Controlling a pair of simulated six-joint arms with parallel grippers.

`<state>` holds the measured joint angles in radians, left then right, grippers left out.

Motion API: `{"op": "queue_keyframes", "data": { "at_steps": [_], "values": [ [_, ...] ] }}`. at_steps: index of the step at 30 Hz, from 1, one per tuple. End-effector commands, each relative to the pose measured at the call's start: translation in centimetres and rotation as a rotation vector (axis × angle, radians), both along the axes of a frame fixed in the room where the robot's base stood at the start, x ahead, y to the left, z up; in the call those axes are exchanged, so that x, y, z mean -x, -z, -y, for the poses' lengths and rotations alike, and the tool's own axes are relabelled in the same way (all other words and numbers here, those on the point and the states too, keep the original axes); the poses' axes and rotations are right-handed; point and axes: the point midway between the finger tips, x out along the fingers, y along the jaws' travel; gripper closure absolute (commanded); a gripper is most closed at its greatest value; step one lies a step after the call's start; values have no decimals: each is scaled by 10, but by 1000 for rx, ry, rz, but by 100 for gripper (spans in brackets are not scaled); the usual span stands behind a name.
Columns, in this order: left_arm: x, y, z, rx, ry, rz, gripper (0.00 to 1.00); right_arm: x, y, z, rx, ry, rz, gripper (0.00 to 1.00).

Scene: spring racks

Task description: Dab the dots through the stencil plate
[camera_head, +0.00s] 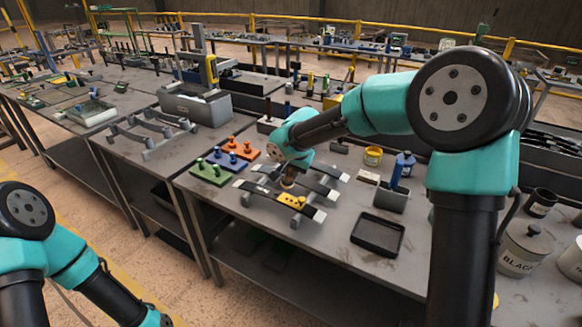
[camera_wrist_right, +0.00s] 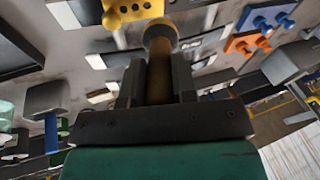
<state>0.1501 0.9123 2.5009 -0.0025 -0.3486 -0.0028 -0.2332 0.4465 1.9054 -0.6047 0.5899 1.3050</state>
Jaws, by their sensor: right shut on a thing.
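My right gripper (camera_head: 289,178) is shut on a brown-handled dabber (camera_head: 288,184) over the rack of curved dark springs with pale ends. In the right wrist view the dabber (camera_wrist_right: 160,75) stands between the fingers, with its round pale end away from the palm. The yellow stencil plate (camera_head: 291,200) lies on the nearest spring (camera_head: 257,191), just in front of the dabber. Its holes show in the wrist view (camera_wrist_right: 128,10). I cannot tell whether the dabber touches plate or spring. My left arm is at the lower left; its gripper is out of frame.
Green (camera_head: 208,172), blue (camera_head: 228,158) and orange (camera_head: 241,148) plates with knobs lie left of the rack.

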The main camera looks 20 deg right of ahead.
Motion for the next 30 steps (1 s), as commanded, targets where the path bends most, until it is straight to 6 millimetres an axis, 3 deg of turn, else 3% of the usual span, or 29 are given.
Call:
{"op": "queue_keyframes", "data": {
  "at_steps": [15,30],
  "values": [
    [0,0,0,0,0,0,57,0,43,0,-1,1,-1,98],
    [0,0,0,0,0,0,57,0,46,0,-1,0,-1,98]
  ]
}}
